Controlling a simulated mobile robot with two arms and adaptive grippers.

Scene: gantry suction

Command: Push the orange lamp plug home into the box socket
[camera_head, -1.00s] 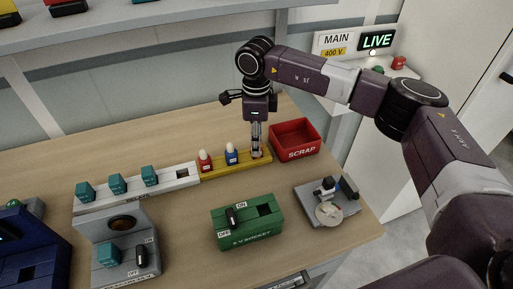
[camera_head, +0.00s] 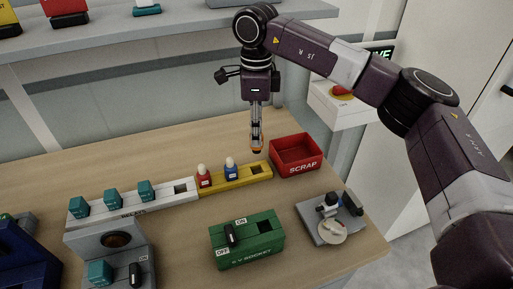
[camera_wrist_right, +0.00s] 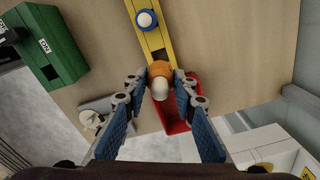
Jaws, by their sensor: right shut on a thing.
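My right gripper (camera_head: 257,142) is shut on the orange lamp plug (camera_wrist_right: 158,71) and holds it above the right end of the yellow rack (camera_head: 222,184). In the right wrist view the plug's pale bulb shows between the fingertips of my gripper (camera_wrist_right: 158,92). In the head view only a little orange shows at the finger ends. The green socket box (camera_head: 232,260) stands on the bench, in front of the rack. Its square socket opening (camera_head: 264,226) is dark and empty, right of a black switch (camera_head: 230,235). My left gripper is not in view.
A red plug (camera_head: 204,176) and a blue plug (camera_head: 230,169) stand in the yellow rack. The red scrap bin (camera_head: 296,153) is just right of it. A small grey fixture (camera_head: 332,217) stands right of the green box. Bare bench lies between rack and box.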

